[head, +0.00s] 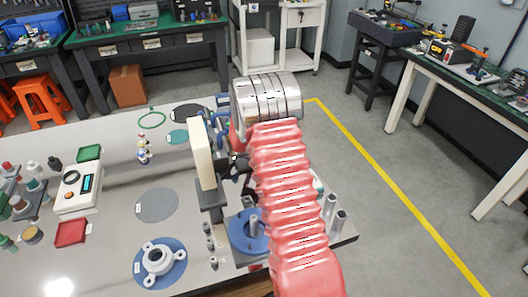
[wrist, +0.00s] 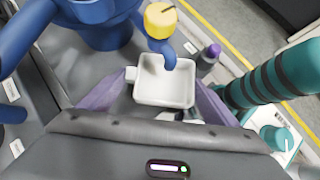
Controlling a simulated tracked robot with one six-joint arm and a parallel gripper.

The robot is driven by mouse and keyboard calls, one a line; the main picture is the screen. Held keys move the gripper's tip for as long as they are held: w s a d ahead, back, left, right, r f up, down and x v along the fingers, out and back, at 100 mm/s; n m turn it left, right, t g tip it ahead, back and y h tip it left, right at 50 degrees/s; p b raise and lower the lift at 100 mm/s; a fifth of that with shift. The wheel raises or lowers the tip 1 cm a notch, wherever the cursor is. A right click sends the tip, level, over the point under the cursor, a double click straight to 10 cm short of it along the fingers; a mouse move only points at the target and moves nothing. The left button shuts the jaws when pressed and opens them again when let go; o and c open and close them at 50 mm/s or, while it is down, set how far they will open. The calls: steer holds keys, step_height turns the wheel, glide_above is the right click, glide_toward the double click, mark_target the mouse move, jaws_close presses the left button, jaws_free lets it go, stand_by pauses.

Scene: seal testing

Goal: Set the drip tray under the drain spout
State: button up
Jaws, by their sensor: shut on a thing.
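In the wrist view, a small white square drip tray (wrist: 163,92) sits between the two purple fingers of my gripper (wrist: 166,88), which is shut on it. The tray looks empty. A blue drain spout (wrist: 169,58) curves down from the blue pipework (wrist: 105,22), and its end overlaps the tray's far side in this view. The height gap between spout and tray cannot be told. A yellow cap (wrist: 160,20) tops the pipe by the spout. In the head view my red-sleeved arm and metal wrist hide the tray, spout and fingers.
In the wrist view, a purple-topped post (wrist: 211,52) and a teal ribbed column (wrist: 270,78) stand right of the tray. In the head view, a cream upright block (head: 201,152), a blue round base (head: 246,232) and metal posts (head: 336,222) crowd around my arm.

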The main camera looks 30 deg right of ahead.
steer(key=shift+w, duration=0.1)
steer(key=o, duration=1.1)
steer(key=shift+a+f, duration=0.1)
steer(key=v, duration=1.2)
stand_by(0.4)
